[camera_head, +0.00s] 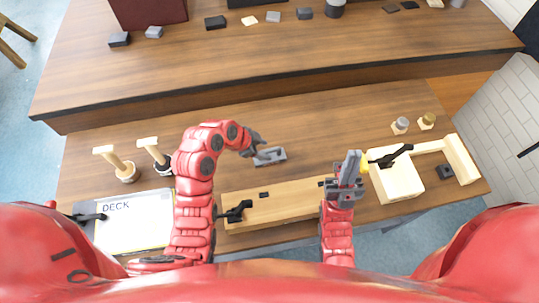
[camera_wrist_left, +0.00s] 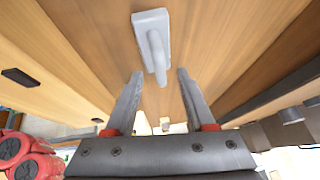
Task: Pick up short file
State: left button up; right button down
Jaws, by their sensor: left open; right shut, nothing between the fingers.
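A grey flat block with a raised bar handle (camera_head: 271,156), which looks like the short file, lies on the wooden table in the head view. In the left wrist view the same file (camera_wrist_left: 150,22) lies ahead of the fingertips, its handle pointing toward the gap between them. My left gripper (camera_head: 256,146) is open and close to the file's left end; its two fingers (camera_wrist_left: 159,76) stand apart with nothing held. I cannot tell whether they touch it. My right gripper (camera_head: 351,163) is shut and empty, above the right end of a long wooden piece.
The long wooden piece (camera_head: 285,203) lies along the front, with a black clamp (camera_head: 236,211) at its left end. A pale wooden frame (camera_head: 397,181) is at right. Two wooden-handled tools (camera_head: 119,167) and a DECK board (camera_head: 133,222) are at left. A raised shelf (camera_head: 250,75) runs behind.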

aim_at(268, 150)
pick_arm(q)
jog(key=p+x, duration=0.1)
jog(key=x, duration=0.2)
jog(key=shift+d+r+p, duration=0.15)
jog(key=shift+p, duration=0.2)
jog(key=shift+w+d+f, duration=0.15)
jog(key=shift+w+f, duration=0.05)
jog(key=shift+f, duration=0.15)
grip_shut()
dwell(0.8)
